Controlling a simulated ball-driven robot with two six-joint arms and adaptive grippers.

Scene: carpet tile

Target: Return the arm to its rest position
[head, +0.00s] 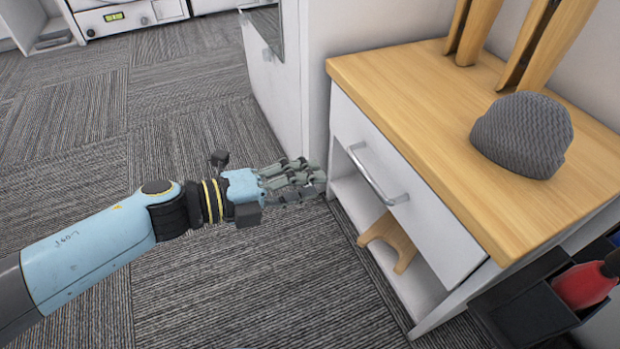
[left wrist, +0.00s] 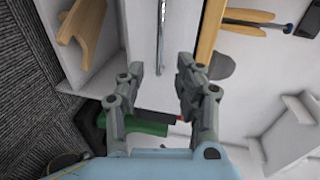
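My left arm reaches in from the left in the head view, with blue and grey links. Its gripper (head: 308,178) is over the carpet, just left of the white drawer cabinet (head: 425,215). In the left wrist view, the two grey fingers (left wrist: 163,72) are spread apart with nothing held between their tips. The silver drawer handle (left wrist: 161,35) shows beyond the fingertips. The drawer looks shut. My right gripper is in neither view.
A grey knitted hat (head: 523,134) lies on the wooden cabinet top (head: 400,72). A wooden piece (head: 388,240) sits in the open shelf below the drawer. Dark bins (head: 530,308) at lower right hold a red item (head: 583,285). Carpet is free at left.

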